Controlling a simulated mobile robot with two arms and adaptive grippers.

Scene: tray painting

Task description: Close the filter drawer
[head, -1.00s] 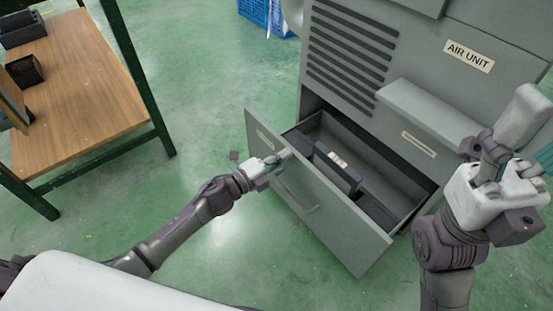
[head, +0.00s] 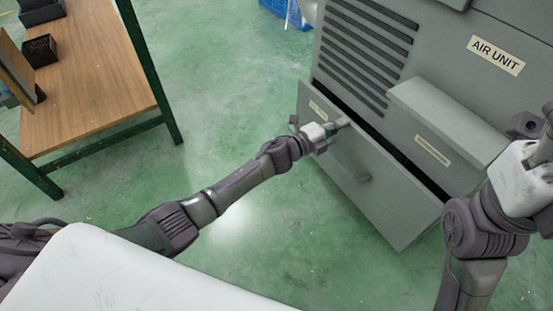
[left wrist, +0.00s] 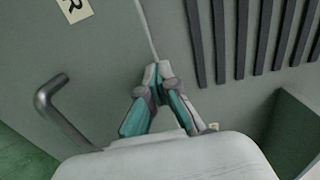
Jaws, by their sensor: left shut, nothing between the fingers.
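The grey filter drawer (head: 400,205) is at the bottom of the AIR UNIT cabinet in the head view. It stands slightly out, with a narrow dark gap behind its top edge; its contents are hidden. Its front also shows in the left wrist view (left wrist: 105,55), with the bar handle (left wrist: 66,112) at left. My left gripper (head: 343,123) is shut and empty, at the upper left part of the drawer front near its top edge. Its fingertips (left wrist: 158,70) are together close to that edge; I cannot tell whether they touch it. My right gripper (head: 538,122) is partly cut off at the right edge.
The AIR UNIT cabinet (head: 450,65) has louvres and a protruding labelled panel (head: 437,110) above the drawer. A wooden-topped table (head: 85,90) with dark bins stands at left. A blue crate (head: 287,10) is at the back. Green floor is free between table and cabinet.

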